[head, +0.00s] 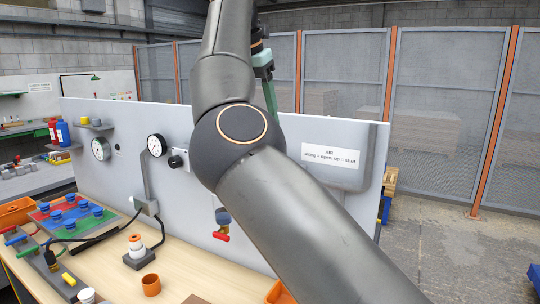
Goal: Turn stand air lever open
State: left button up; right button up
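The stand is a grey-white upright panel (95,165) behind the bench, with gauges and fittings on it. A small red lever (221,236) is on a blue-grey fitting (222,217) low on the panel, just left of my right arm. I cannot tell whether it is the air lever. My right arm crosses the panel and hides its middle. A teal part at that arm's far end, seemingly my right gripper (268,85), shows above the panel; its fingers are unclear. My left gripper is not in view.
Two round gauges (156,145) and a black knob (178,159) are on the panel. The wooden bench (200,270) holds an orange cup (151,285), a cabled socket block (138,256) and a coloured board with blue knobs (75,215). Mesh fencing (445,110) stands behind.

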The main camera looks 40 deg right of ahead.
jog(key=b+x, duration=0.3)
jog(key=x, duration=0.9)
jog(key=shift+w+r, duration=0.1)
jog(key=shift+w, duration=0.05)
grip_shut()
dwell(1.2)
